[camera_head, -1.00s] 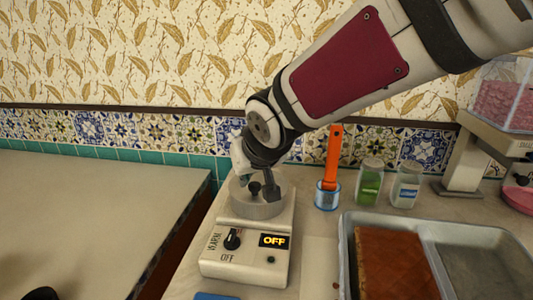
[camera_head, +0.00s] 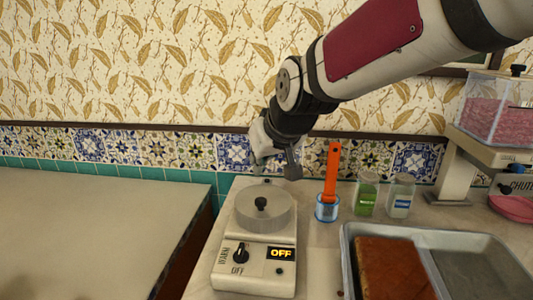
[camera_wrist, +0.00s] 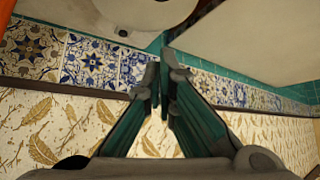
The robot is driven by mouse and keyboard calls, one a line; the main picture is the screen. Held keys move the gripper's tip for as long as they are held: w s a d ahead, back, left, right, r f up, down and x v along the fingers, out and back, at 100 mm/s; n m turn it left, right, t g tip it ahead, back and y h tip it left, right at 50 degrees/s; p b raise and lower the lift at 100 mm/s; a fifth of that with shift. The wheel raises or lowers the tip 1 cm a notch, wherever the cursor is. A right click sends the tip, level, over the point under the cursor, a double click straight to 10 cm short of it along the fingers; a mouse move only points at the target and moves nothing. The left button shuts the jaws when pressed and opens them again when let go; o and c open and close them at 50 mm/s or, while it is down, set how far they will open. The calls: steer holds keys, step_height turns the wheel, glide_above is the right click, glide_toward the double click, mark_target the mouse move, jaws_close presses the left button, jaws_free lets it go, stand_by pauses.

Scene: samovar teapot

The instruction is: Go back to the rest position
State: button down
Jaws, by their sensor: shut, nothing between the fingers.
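My gripper (camera_head: 278,172) is shut and empty. It hangs in the air above and behind the white warmer (camera_head: 257,262), clear of its round lid. In the wrist view its two fingers (camera_wrist: 163,62) meet at the tips with nothing between them. The warmer has a translucent round lid (camera_head: 265,222) with a black knob on top. Its dial (camera_head: 241,253) is black, and its display (camera_head: 281,254) reads OFF. A pale round part, likely the lid, shows cut off at the top of the wrist view.
An orange-handled tool (camera_head: 332,172) stands in a blue glass jar (camera_head: 327,208). Two shaker jars (camera_head: 367,194) are to its right. A metal tray (camera_head: 470,238) with a brown slab sits at front right, a grinder-like machine behind. The left counter (camera_head: 90,220) is bare. The patterned wall is close behind.

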steer(key=s+d+r+m+g+h+p, duration=0.1)
steer(key=s+d+r+p, duration=0.2)
steer(key=s+d, duration=0.45)
steer(key=s+d+r+m+h+p, duration=0.1)
steer(key=s+d+r+m+p, duration=0.2)
steer(key=s+d, duration=0.5)
steer(key=s+d+g+p, duration=0.1)
steer(key=s+d+p, duration=0.1)
steer(key=s, duration=0.7)
steer(key=s+d+m+g+h+p, duration=0.1)
steer(key=s+d+p, duration=0.1)
steer(key=s, duration=0.6)
steer(key=shift+s+d+r+h+p, duration=0.3)
steer(key=shift+s+d+r+p, duration=0.1)
steer(key=shift+d, duration=0.5)
